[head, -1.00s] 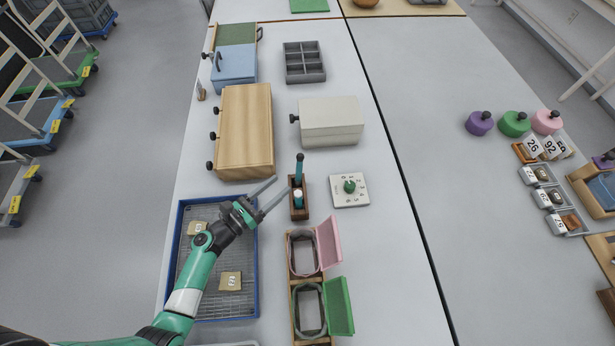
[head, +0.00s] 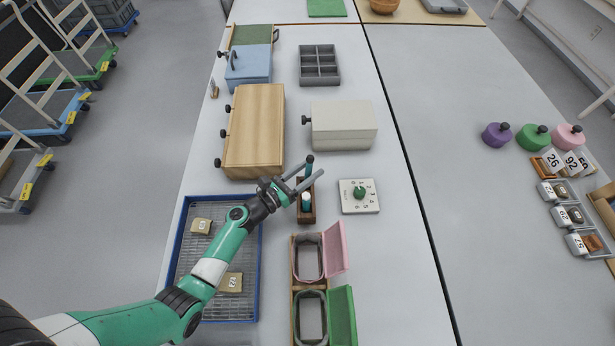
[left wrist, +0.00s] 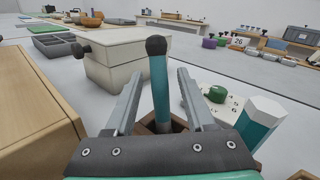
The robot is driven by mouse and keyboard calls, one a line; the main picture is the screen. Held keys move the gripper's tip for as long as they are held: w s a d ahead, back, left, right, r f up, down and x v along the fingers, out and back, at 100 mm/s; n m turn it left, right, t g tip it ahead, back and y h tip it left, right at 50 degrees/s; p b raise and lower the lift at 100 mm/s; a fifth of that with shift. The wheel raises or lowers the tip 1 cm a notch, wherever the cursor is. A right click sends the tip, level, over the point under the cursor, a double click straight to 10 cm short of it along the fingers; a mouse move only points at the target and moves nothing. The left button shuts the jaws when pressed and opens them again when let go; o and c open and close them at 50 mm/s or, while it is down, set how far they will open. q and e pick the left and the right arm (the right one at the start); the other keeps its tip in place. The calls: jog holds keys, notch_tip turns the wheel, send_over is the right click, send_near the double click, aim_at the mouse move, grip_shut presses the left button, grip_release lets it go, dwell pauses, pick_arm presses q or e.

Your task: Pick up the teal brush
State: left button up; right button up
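The teal brush (left wrist: 160,85) stands upright in a small brown wooden holder (head: 306,215), with its dark rounded tip up. In the head view the brush (head: 309,168) shows at my left gripper's fingers. My left gripper (head: 312,181) is open, its two fingers on either side of the brush; I cannot tell whether they touch it. In the left wrist view the fingers (left wrist: 160,98) flank the brush shaft. A second item, teal with a white hexagonal top (left wrist: 262,118), stands in the same holder, nearer the camera. My right gripper is not in view.
A white dial box (head: 359,196) is right of the holder. A wooden box (head: 254,130) and a cream box (head: 343,125) stand behind. A blue-rimmed tray (head: 260,290) with sherds lies left, and pink-lidded (head: 334,248) and green-lidded (head: 342,315) containers in front.

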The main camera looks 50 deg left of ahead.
pick_arm(q)
grip_shut()
jog(key=shift+r, duration=0.1)
notch_tip(320, 180, up, 10)
jog(key=p, duration=0.8)
